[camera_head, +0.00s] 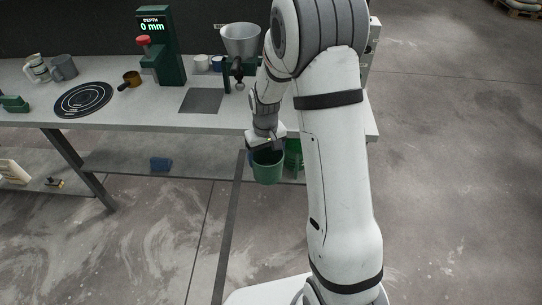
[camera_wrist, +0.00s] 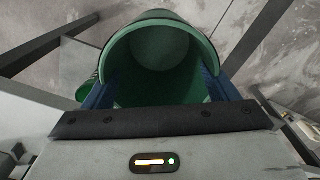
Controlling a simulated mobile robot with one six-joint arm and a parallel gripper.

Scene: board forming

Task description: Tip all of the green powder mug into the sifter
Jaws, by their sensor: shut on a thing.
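A green mug (camera_head: 268,168) is held in my gripper (camera_head: 266,150), in front of the table's front edge and below the tabletop level. In the wrist view the mug (camera_wrist: 160,22) sits between the two blue fingers of my gripper (camera_wrist: 158,88), which are shut on it. Its open mouth faces the wrist camera; the inside looks green and shaded, and I cannot tell how much powder is in it. A grey funnel-shaped bowl (camera_head: 241,38) on a dark green stand at the back of the table looks like the sifter. My arm partly hides that stand.
A blue block (camera_head: 160,164) lies on the lower shelf.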

